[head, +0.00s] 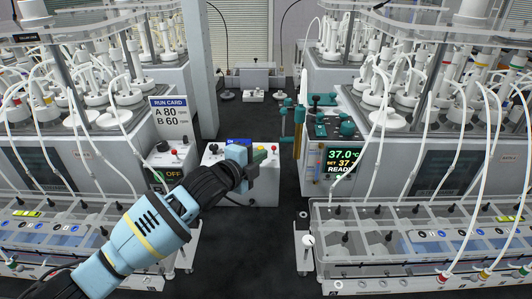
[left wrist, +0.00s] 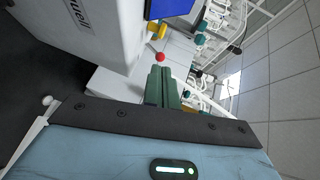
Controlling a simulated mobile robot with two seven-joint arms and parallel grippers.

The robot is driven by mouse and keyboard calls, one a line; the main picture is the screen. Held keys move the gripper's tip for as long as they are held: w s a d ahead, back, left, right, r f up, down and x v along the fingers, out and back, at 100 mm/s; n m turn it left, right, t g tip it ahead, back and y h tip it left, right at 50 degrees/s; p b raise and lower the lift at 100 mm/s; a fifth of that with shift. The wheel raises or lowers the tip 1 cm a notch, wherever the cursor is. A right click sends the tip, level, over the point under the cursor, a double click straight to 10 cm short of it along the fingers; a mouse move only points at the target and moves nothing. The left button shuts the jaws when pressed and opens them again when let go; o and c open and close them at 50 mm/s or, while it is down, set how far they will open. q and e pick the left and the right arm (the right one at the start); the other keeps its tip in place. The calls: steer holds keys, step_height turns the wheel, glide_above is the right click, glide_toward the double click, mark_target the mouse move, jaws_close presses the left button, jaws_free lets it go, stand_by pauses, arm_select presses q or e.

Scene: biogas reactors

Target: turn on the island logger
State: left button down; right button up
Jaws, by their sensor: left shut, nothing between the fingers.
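A low white box (head: 262,190) stands on the dark floor in the middle of the head view; I take it to be the island logger. It has a small blue display (head: 238,141), a yellow control and a red button (head: 273,150) on top. My left gripper (head: 256,157) is over the box and hides part of its top. In the left wrist view its green fingers (left wrist: 161,72) are shut and empty, with the red button (left wrist: 160,57) just beyond the tips. The blue display (left wrist: 168,8) and yellow control (left wrist: 156,29) show there too. Contact cannot be told. My right gripper is out of view.
Reactor benches with tubes and glass vessels line both sides. A RUN CARD sign (head: 170,118) and an OFF display (head: 172,173) are at left. A green-lettered display (head: 342,162) is at right. Clear troughs (head: 420,222) stand in front. Dark floor is free between them.

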mark_target(266, 163)
arm_select(q)
steer(key=shift+x, duration=1.65)
steer(key=shift+w, duration=0.1)
